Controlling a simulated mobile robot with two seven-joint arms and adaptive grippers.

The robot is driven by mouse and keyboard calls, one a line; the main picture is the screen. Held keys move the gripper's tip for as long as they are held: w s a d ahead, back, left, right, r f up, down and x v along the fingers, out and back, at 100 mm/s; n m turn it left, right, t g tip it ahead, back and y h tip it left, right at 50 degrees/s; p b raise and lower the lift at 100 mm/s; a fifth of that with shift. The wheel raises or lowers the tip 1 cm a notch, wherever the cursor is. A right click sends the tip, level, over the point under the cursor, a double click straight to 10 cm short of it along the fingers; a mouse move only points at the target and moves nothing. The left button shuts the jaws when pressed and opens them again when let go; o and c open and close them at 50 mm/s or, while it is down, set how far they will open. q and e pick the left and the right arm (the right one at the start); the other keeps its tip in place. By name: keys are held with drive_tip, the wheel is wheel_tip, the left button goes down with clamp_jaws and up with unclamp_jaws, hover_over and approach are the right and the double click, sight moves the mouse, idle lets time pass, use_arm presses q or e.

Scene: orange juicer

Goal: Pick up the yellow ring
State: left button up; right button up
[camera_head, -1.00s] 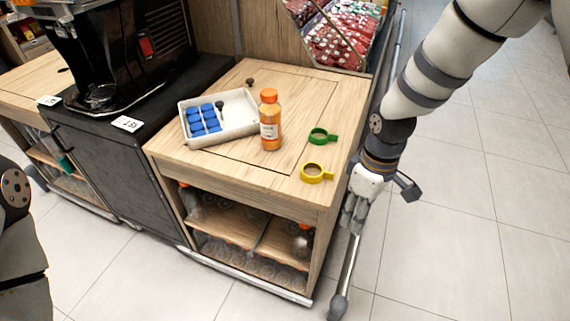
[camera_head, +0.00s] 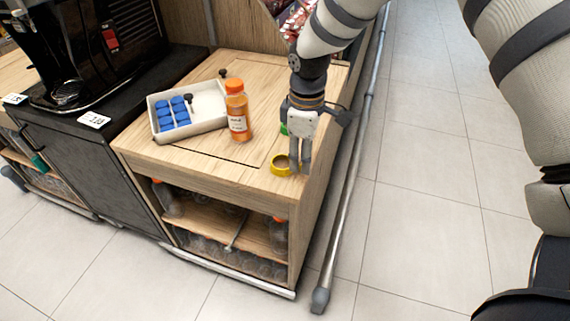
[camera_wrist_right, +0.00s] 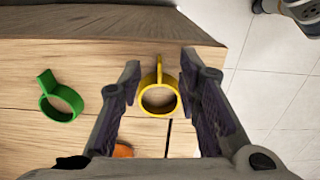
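The yellow ring (camera_head: 281,166) lies on the wooden counter near its right front corner. In the right wrist view the yellow ring (camera_wrist_right: 159,98) sits between the two open fingers, its tab pointing to the top of the picture. My right gripper (camera_head: 300,170) points down over the ring and hides part of it. In the wrist view the fingers of my right gripper (camera_wrist_right: 163,100) stand apart on either side of the ring, with a gap to each side; I cannot tell the exact height. My left gripper is not in view.
A green ring (camera_wrist_right: 61,101) lies beside the yellow one, mostly hidden in the head view. An orange-capped bottle (camera_head: 238,112) and a white tray (camera_head: 207,108) with blue pieces stand further left. The counter's edge (camera_head: 290,192) is close to the ring.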

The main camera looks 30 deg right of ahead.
wheel_tip(320, 180, down, 2)
drive_tip(key=shift+f, duration=0.15)
clamp_jaws()
